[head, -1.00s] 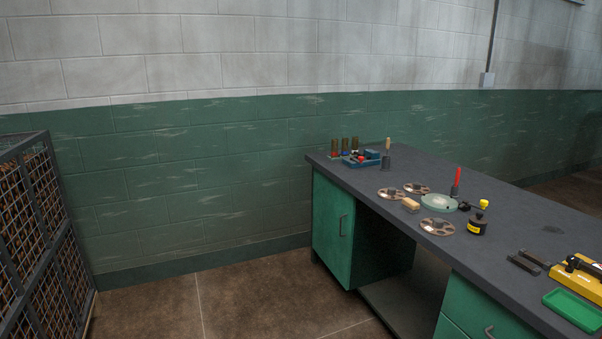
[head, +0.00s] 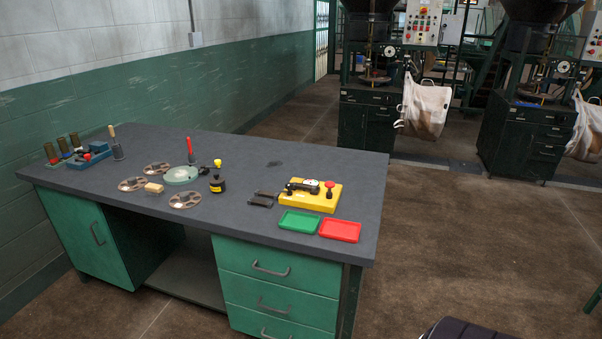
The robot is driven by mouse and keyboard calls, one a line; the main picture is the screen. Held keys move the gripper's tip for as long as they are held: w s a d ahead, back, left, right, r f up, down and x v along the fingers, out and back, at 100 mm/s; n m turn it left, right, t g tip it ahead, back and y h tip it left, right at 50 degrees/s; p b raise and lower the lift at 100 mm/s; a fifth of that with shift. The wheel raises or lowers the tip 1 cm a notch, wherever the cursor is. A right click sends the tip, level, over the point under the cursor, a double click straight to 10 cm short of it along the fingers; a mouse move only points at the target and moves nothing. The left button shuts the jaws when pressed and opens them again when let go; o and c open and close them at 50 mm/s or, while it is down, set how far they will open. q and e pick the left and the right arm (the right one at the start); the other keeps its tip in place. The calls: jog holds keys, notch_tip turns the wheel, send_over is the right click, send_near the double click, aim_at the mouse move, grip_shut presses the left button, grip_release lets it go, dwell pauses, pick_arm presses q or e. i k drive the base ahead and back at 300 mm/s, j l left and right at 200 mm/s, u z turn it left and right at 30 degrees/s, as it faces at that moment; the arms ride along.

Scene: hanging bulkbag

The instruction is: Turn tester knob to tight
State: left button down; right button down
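A yellow device (head: 300,198), which looks like the tester, sits on the workbench near its right end. A red knob (head: 329,184) stands up at its right side, and a black and metal lever-like part lies across its top. The knob's setting is too small to read. Neither of my grippers shows in the head view.
The dark-topped workbench (head: 240,226) also holds a green tray (head: 299,222), a red tray (head: 340,231), a black pot (head: 217,184), several discs and a blue caddy (head: 88,155). Machines with a hanging white bag (head: 425,108) stand behind. Brown floor (head: 470,230) right of the bench is open.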

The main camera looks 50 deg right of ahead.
aim_at(288, 186)
jog(key=l+z, duration=0.1)
jog(key=z, duration=1.5)
